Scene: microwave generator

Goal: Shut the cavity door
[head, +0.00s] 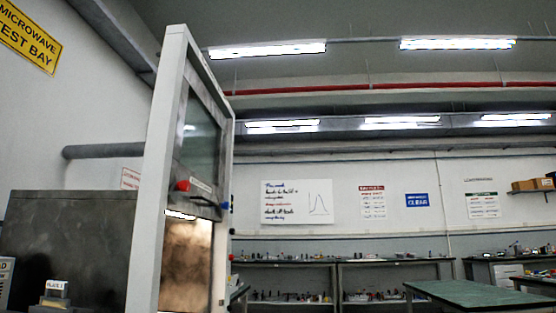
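A tall pale frame (158,170) stands at the left in the head view, seen at a steep angle. A dark-edged panel with a glass window (200,130), which looks like the cavity door, sits in its upper part. A red knob (182,185) is at the panel's lower left and a blue one (225,206) at its lower right. Below the panel, a copper-coloured area (187,265) shows, apparently the open cavity. The frame's bottom is cut off by the picture edge. My gripper is not in view.
A dark metal housing (70,240) adjoins the frame on the left, with a small labelled block (57,290) in front. A green-topped table (480,294) is at the lower right. Cluttered shelves (290,262) line the back wall. The floor is not visible.

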